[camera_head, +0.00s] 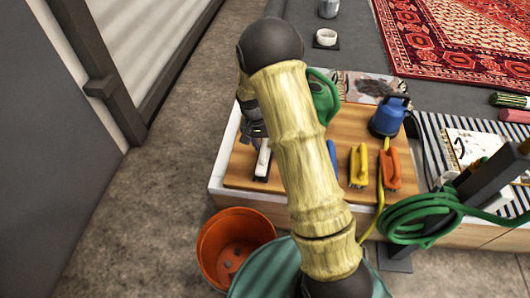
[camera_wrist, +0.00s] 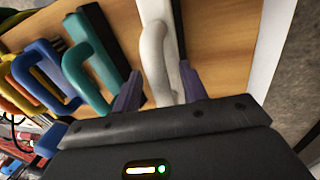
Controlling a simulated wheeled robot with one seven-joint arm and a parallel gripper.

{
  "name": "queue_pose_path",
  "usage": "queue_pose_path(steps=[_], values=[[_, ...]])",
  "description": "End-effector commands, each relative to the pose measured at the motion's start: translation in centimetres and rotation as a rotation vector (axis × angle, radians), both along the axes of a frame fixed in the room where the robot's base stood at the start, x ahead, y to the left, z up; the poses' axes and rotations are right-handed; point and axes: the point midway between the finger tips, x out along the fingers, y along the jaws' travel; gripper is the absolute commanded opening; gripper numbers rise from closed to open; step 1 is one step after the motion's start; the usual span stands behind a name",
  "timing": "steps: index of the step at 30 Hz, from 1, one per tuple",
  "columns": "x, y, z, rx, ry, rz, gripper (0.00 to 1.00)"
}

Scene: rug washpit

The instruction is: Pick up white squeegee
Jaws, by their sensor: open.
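The white squeegee (camera_head: 263,158) lies on the wooden board at the left, partly hidden behind my arm in the head view. In the wrist view its white handle (camera_wrist: 152,48) runs down between my two purple fingers, with a dark strip beside it. My gripper (camera_wrist: 160,85) is open, with one finger on each side of the white handle. I cannot tell whether either finger touches it. In the head view my gripper (camera_head: 254,130) is just above the squeegee's far end.
A teal-handled tool (camera_wrist: 90,70) lies close beside the squeegee, then a blue one (camera_wrist: 42,75). An orange bucket (camera_head: 233,245) stands in front.

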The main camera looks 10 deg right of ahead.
Motion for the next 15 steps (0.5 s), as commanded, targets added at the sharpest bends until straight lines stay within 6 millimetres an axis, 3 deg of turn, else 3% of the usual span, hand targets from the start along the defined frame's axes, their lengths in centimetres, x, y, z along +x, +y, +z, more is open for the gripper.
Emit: queue_pose_path(steps=[4, 10, 15], values=[[0.01, 0.01, 0.02, 0.000, 0.000, 0.000, 0.39], [0.01, 0.01, 0.02, 0.000, 0.000, 0.000, 0.00], [0.03, 0.01, 0.04, 0.000, -0.001, 0.000, 0.00]])
